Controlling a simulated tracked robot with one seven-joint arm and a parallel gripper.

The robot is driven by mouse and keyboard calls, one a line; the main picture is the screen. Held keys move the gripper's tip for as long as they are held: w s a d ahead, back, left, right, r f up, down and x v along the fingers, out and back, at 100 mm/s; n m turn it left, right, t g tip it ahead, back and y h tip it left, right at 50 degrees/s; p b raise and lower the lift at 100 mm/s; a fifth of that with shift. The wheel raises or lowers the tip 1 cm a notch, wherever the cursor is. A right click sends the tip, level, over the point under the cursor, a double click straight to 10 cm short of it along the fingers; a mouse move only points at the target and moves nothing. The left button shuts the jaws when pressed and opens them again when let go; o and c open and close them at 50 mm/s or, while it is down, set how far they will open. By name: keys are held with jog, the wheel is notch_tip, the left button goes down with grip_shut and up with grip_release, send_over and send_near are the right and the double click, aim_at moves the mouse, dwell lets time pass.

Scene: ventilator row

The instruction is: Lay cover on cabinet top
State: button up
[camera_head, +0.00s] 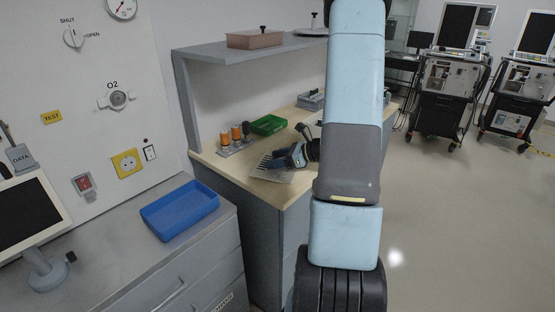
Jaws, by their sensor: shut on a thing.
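My gripper (292,158) is over the front part of the wooden workbench top (222,164), partly behind my arm. It is shut on a grey slotted plate, which looks like the cover (268,174). The cover is at or just above the bench top near its front edge; I cannot tell whether it touches the wood. The gripper hides its far part. The grey cabinet top (120,256) is at the lower left, lower than the bench.
A blue tray (180,210) stands on the cabinet top near its right end. A monitor (30,215) stands at its left. The cabinet's front middle is bare.

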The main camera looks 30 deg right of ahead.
jog(key=o, duration=1.5)
jog(key=shift+c, duration=0.2)
